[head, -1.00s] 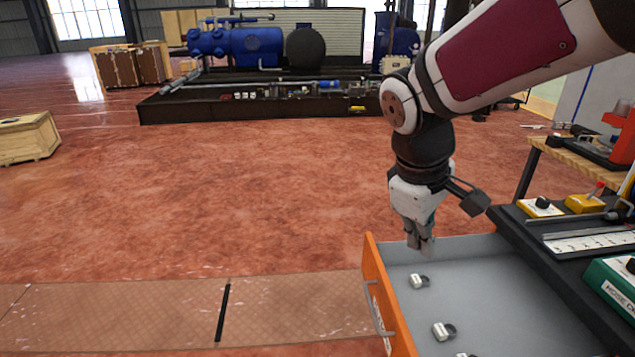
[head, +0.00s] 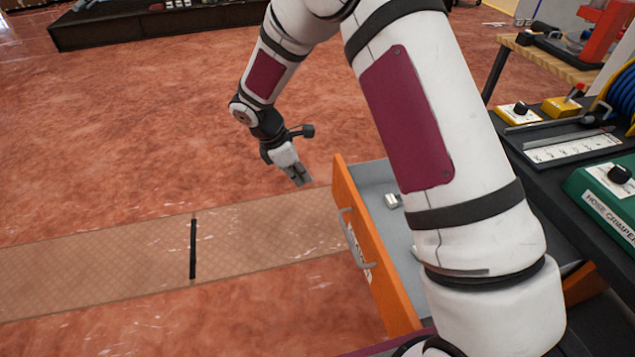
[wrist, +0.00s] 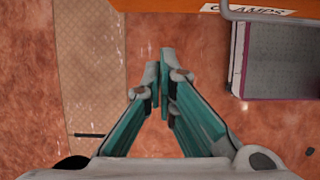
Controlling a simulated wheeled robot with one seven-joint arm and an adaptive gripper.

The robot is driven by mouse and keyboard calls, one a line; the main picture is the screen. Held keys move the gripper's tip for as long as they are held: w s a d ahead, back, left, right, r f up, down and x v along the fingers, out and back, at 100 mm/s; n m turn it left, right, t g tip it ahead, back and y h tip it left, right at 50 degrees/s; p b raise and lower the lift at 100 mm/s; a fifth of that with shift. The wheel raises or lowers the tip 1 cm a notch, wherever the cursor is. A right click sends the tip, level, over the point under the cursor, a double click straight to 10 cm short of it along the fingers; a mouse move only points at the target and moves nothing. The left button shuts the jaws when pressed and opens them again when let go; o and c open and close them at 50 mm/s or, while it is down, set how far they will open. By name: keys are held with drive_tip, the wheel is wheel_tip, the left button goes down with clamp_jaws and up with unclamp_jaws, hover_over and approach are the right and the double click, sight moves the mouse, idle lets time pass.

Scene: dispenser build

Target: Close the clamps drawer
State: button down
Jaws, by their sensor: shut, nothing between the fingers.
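The clamps drawer (head: 366,250) stands pulled out from the dark workbench, its orange front facing left with a grey bar handle (head: 352,238). A small metal clamp (head: 392,201) lies inside on the grey floor; my arm hides much of the interior. My gripper (head: 303,182) is shut and empty, outside the drawer, to the left of the front's far end and apart from it. In the wrist view my gripper (wrist: 160,62) points down at the floor. The orange drawer front (wrist: 180,5) with its partly cut label and the handle (wrist: 265,15) show along the top edge.
The workbench (head: 545,150) holds a green hose crimper box (head: 605,195), a yellow box (head: 562,107) and a blue coil (head: 622,100). Open red floor lies left of the drawer, crossed by a tan strip (head: 100,262). A grey-topped platform (wrist: 280,60) shows in the wrist view.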

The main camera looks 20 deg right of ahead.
drive_tip(key=d+f, duration=0.7)
drive_tip(key=f, duration=0.1)
drive_tip(key=shift+d+f+p, duration=0.3)
drive_tip(key=shift+f+p, duration=0.05)
drive_tip(key=d+b, duration=0.5)
drive_tip(key=d, duration=3.8)
drive_tip(key=shift+d, duration=1.1)
